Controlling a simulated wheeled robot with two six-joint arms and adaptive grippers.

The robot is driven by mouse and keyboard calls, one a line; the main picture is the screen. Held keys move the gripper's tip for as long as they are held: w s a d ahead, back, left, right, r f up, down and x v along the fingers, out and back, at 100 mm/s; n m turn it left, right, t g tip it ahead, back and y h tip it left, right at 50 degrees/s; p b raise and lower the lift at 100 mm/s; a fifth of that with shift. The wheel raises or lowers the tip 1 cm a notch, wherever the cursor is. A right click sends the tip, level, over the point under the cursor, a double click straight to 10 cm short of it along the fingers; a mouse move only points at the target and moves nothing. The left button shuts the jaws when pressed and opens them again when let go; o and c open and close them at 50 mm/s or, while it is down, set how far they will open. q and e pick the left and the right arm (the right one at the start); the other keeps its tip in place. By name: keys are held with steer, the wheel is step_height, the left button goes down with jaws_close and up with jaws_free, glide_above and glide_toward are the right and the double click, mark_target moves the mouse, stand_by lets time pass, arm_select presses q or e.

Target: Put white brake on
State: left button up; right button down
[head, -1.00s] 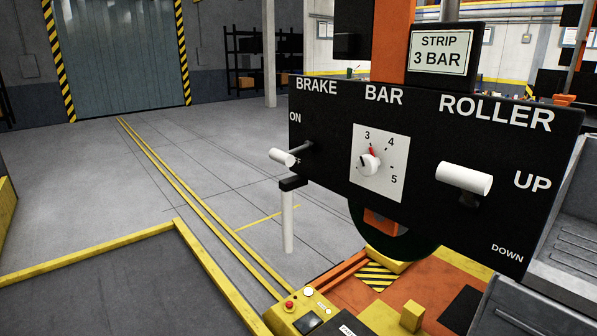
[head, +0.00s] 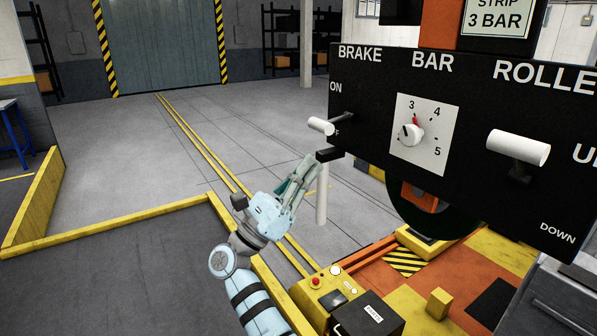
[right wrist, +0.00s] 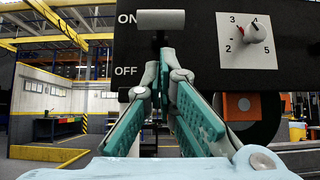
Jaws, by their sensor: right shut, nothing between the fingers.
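The white brake handle (head: 321,126) is a short white cylinder on a dark stem at the left of the black panel (head: 375,95), under the word BRAKE. In the head view it partly covers OFF; in the right wrist view the handle (right wrist: 160,19) lies level, beside ON. My right gripper (head: 316,160) is shut and empty, just below the handle and apart from it. My left gripper is not in view.
A white upright rod (head: 321,195) with a black top hangs close behind my right fingers. The bar dial (head: 412,133) points near 3. The white roller handle (head: 518,147) sticks out at right. Open floor lies left of the panel.

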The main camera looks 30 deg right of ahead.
mark_target(335, 121)
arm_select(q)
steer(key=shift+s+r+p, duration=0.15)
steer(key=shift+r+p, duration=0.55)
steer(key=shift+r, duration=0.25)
arm_select(e)
steer(key=x, duration=0.6)
